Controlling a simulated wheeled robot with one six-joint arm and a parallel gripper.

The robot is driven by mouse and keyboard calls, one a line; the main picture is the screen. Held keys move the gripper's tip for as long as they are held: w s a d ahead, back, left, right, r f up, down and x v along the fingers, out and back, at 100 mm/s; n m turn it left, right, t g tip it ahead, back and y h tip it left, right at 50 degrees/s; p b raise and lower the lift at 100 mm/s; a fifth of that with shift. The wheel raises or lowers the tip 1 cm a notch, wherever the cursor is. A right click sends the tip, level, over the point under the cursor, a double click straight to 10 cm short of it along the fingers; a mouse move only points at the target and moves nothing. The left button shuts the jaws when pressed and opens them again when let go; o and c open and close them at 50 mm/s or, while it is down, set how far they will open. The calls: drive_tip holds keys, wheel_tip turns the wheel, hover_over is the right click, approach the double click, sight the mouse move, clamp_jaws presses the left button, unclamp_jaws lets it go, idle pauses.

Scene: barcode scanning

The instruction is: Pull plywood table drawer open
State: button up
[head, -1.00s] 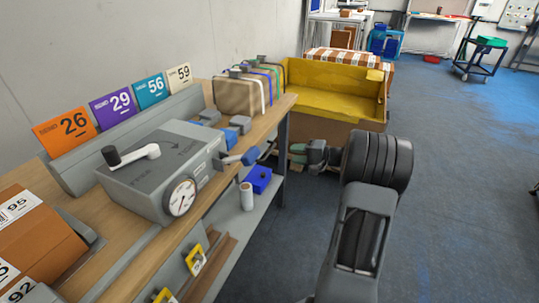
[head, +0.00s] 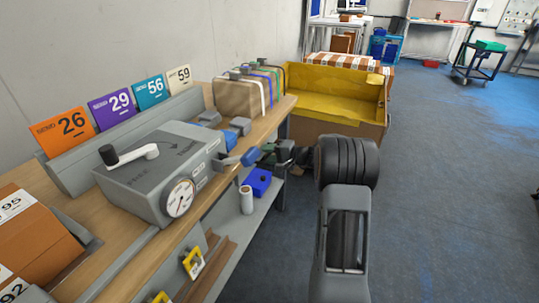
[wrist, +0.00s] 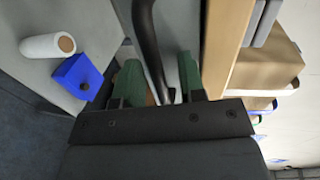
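The plywood table (head: 258,128) stands at left, its wooden top edge running away from me. In the wrist view the table's wooden edge (wrist: 228,45) is to the right of my fingers. A dark curved bar (wrist: 148,40), which looks like a drawer handle, runs between my green fingertips there. My gripper (wrist: 160,82) is open, one finger on each side of the bar; I cannot tell whether either touches it. In the head view my gripper (head: 268,154) is at the table's front edge. The drawer front is not clearly visible.
A grey device with a dial (head: 160,170) and a bag (head: 238,97) stand on the table. A blue box (head: 257,182) and a white roll (head: 246,200) are on the lower shelf. A yellow-lined box (head: 335,108) stands behind my arm.

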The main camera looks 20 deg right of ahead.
clamp_jaws()
drive_tip(key=shift+s, duration=0.1)
idle(0.4)
